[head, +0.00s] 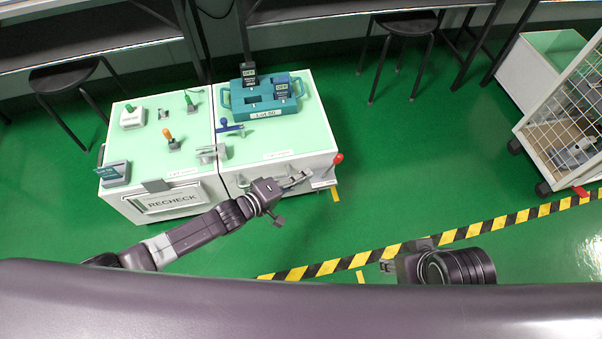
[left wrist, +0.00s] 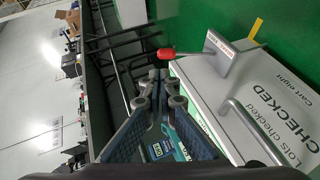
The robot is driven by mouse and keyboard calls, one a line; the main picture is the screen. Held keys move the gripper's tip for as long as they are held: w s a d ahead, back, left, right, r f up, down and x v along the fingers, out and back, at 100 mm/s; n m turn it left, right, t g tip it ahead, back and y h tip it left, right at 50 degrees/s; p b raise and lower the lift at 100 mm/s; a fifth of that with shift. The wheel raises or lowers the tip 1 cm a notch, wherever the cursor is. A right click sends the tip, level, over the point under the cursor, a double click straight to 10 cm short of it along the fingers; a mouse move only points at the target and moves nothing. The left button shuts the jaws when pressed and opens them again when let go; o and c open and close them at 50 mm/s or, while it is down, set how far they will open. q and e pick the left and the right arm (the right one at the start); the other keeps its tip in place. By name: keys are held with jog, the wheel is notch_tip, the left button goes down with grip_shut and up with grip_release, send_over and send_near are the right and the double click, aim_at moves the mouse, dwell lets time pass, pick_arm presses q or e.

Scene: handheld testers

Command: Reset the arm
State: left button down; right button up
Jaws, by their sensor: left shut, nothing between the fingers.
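My left gripper (head: 301,178) reaches in from the left in the head view. It is shut and empty, just in front of the right-hand cart near its front right corner. In the left wrist view its fingertips (left wrist: 157,76) are together, with nothing between them. A red-knobbed lever (head: 337,159) stands at that cart's right side; its red knob (left wrist: 165,54) shows close beyond the fingertips in the left wrist view. My right gripper (head: 388,266) is at the lower right over the floor, mostly hidden behind its own wrist.
The left cart (head: 168,203) reads RECHECK. The right cart (head: 272,159) carries a teal tray (head: 240,101) with black testers. A wire-sided trolley (head: 553,152) stands at the right. Stools (head: 405,24) and benches line the back. Green floor is clear between carts and trolley.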

pick_arm(q)
jog(key=shift+s+a+r, duration=0.2)
jog(key=shift+s+a, duration=0.15)
jog(key=shift+s, duration=0.05)
dwell(0.4)
